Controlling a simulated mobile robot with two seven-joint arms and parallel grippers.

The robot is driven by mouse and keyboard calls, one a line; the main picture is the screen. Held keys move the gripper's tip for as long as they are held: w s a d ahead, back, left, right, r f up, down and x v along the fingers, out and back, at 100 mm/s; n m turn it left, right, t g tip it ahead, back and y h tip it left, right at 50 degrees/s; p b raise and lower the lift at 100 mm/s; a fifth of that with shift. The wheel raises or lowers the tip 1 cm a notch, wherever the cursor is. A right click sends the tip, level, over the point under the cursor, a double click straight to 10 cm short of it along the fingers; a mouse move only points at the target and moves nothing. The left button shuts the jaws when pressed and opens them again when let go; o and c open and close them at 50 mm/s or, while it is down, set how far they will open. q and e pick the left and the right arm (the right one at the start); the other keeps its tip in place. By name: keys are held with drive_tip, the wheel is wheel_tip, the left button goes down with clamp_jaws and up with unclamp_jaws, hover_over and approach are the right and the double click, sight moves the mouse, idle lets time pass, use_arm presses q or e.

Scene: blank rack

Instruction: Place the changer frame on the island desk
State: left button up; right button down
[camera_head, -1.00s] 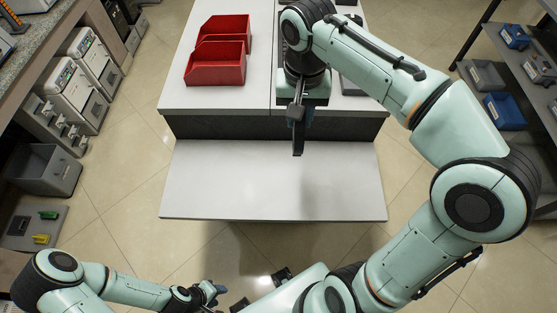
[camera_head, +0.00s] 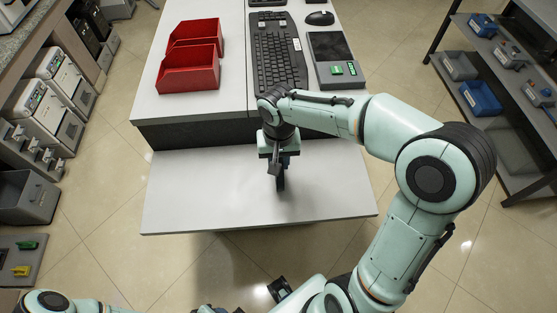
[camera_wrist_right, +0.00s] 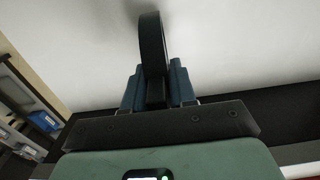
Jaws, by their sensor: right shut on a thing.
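The changer frame appears as a thin black, round-edged piece (camera_wrist_right: 152,45), seen nearly edge-on in the right wrist view. My right gripper (camera_wrist_right: 152,88) is shut on it with its blue-grey fingers. In the head view, the same dark piece (camera_head: 281,178) hangs below my right gripper (camera_head: 277,160), over the lower white ledge of the island desk (camera_head: 200,205). I cannot tell whether it touches the surface. My left gripper (camera_head: 213,309) is only a sliver at the bottom edge, and its fingers are not clear.
On the desk's upper level are two red bins (camera_head: 190,68), a black keyboard (camera_head: 278,55), a mouse (camera_head: 320,18) and a grey device (camera_head: 332,60) with a green item on it. The lower ledge is otherwise bare. A dark shelf with bins (camera_head: 480,97) stands at the right.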

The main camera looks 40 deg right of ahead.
drive_tip(key=shift+f, duration=0.15)
drive_tip(key=shift+f, duration=0.15)
drive_tip(key=c, duration=0.9)
unclamp_jaws()
